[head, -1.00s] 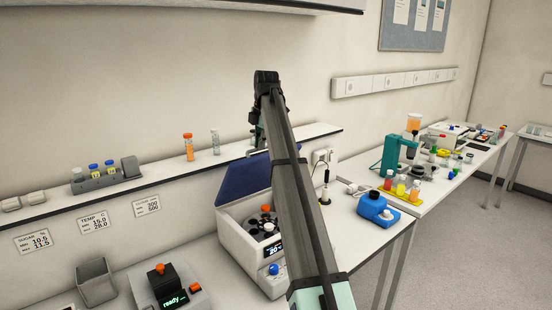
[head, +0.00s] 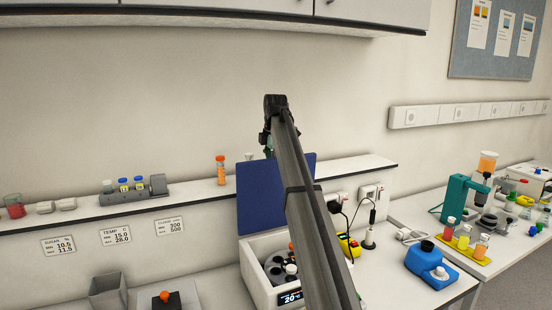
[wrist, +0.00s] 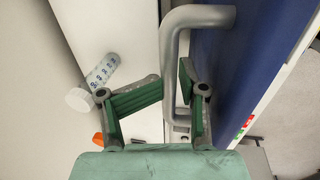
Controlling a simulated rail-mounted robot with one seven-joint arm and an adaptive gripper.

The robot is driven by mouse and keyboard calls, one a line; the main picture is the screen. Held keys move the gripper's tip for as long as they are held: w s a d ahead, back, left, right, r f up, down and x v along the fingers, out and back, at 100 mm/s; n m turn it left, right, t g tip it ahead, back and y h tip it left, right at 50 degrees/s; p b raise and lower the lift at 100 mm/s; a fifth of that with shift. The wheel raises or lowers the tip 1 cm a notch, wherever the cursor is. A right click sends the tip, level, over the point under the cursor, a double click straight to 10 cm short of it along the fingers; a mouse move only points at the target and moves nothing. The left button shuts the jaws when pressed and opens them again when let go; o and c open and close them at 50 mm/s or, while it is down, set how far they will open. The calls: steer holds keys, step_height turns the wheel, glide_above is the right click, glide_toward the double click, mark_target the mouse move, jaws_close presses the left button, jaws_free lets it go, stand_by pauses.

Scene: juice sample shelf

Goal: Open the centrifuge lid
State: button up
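The centrifuge (head: 262,255) is a white box on the bench, its rotor (head: 280,268) and lit display (head: 290,297) visible. Its blue lid (head: 258,200) stands raised at the back, so the bowl is uncovered. My arm crosses in front of the lid and machine and hides their right part. My gripper (wrist: 170,82) is at the lid's upper side, its end small in the head view (head: 268,138). In the wrist view, its green fingers lie on either side of the grey lid handle (wrist: 169,60), close against it. The blue lid (wrist: 245,50) fills the right.
The wall shelf (head: 205,190) runs behind the lid, with an orange-capped tube (head: 220,170) and a tube rack (head: 133,190). A clear tube (wrist: 100,72) lies near my gripper in the wrist view. A blue device (head: 432,260) stands right of the centrifuge.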

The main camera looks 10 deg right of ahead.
steer(key=shift+s+r, duration=0.15)
steer(key=shift+r, duration=0.3)
step_height(320, 180, up, 12)
steer(key=s, duration=0.2)
steer(key=shift+d, duration=0.4)
steer(key=shift+f, duration=0.1)
